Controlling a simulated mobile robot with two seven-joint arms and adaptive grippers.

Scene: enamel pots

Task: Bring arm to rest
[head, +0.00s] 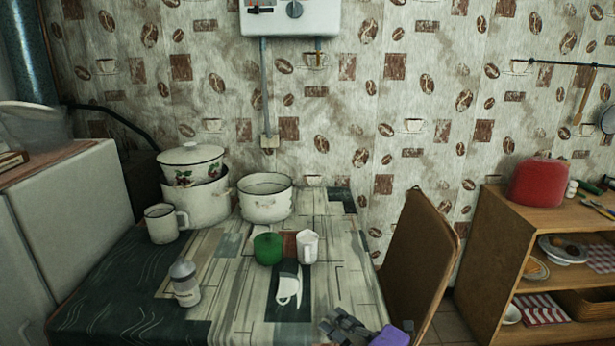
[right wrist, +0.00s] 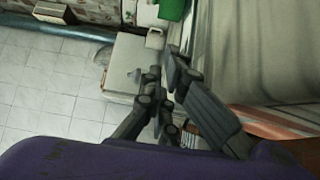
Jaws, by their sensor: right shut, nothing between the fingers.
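My right gripper (head: 345,326) shows at the bottom edge of the head view, over the front right part of the table (head: 225,325). Its dark fingers are shut with nothing between them, and part of the purple wrist (head: 390,337) shows beside them. In the right wrist view the same gripper (right wrist: 166,76) reaches away from the purple housing. It is apart from the green cup (head: 267,249) and the white cup (head: 307,247), which stand farther back. My left gripper is in neither view.
Wooden shelves (head: 487,262) stand farther right, with a red container (head: 539,183) on top.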

